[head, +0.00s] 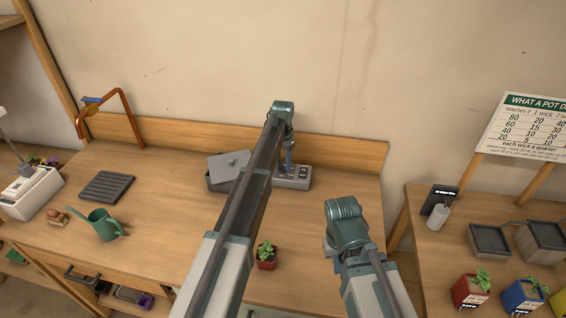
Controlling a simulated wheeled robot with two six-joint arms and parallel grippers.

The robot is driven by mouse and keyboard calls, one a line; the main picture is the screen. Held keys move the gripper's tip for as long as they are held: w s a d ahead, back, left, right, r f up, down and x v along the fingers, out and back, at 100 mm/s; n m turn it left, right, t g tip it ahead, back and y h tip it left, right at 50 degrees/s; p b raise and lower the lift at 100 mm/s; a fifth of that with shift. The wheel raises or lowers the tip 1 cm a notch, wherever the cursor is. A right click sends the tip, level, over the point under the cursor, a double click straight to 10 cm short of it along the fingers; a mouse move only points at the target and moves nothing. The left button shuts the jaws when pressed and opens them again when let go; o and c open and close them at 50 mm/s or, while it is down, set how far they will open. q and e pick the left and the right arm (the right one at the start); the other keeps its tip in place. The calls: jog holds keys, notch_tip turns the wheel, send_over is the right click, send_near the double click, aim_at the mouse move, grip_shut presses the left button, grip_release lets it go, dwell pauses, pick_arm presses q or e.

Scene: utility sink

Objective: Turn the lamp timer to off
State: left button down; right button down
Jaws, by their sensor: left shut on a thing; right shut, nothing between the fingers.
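A small grey box with dark square details on top, which looks like the lamp timer (301,183), stands near the back of the wooden bench, right of a lidded grey tin. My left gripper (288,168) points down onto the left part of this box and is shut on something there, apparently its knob. The knob and its setting are too small and covered to read. My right gripper (332,252) hangs over the bench's front right, well clear of the box, and is shut and empty. Its fingertips are mostly hidden by my own forearm.
The lidded grey tin (222,178) sits close left of the box. A potted plant (266,258) stands at the front between my arms. A green watering can (104,226) and a dark tray (107,186) are on the left. The backboard (340,152) rises behind the box.

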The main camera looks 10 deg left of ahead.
pick_arm(q)
jog(key=shift+n, duration=0.4)
jog(key=n, duration=1.7)
jog(key=shift+n, duration=0.3)
jog(key=n, duration=0.5)
jog(key=shift+n, duration=0.4)
jog(key=shift+c, duration=1.9)
grip_release()
